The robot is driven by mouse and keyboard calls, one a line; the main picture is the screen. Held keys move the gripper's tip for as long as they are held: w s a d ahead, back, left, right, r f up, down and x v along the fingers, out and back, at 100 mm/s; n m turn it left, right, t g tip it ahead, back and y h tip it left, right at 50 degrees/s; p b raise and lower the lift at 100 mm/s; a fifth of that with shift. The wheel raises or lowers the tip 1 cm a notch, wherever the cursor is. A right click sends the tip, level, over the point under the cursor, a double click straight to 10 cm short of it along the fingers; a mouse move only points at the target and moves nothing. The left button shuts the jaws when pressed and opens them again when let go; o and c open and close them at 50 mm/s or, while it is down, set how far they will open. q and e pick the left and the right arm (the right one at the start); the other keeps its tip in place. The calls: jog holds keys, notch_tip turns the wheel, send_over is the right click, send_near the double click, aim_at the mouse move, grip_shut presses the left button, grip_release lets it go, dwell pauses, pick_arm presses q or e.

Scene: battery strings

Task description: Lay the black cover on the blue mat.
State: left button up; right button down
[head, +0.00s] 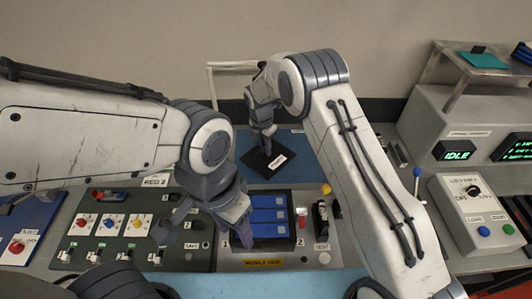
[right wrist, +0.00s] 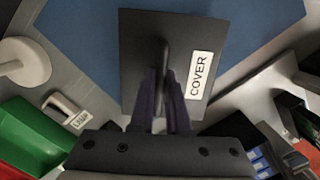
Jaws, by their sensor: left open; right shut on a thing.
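The black cover (head: 264,161) is a flat square plate with a white label; in the right wrist view the cover (right wrist: 140,50) shows its label "COVER" and an upright grip. My right gripper (head: 266,137) is shut on that grip, and the fingers (right wrist: 166,105) show on both sides of it. The blue mat (head: 296,149) lies at the back of the bench, and it also shows behind the cover in the right wrist view (right wrist: 80,32). The cover is over the mat; whether it touches cannot be told. My left gripper (head: 205,238) is open, left of the blue cells.
A bay with blue cells (head: 268,215) sits front centre. A panel with coloured knobs (head: 110,224) is at left. A tester box showing IDLE (head: 456,151) and a switch box (head: 474,213) stand at right. A white frame (head: 209,82) rises behind the mat.

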notch_tip(320, 180, down, 3)
jog(key=shift+f+p, duration=0.1)
jog(key=shift+p, duration=0.75)
jog(key=shift+f, duration=0.3)
jog(key=shift+f, duration=0.1)
jog(key=shift+f, duration=0.15)
jog(key=c, duration=0.9)
grip_release()
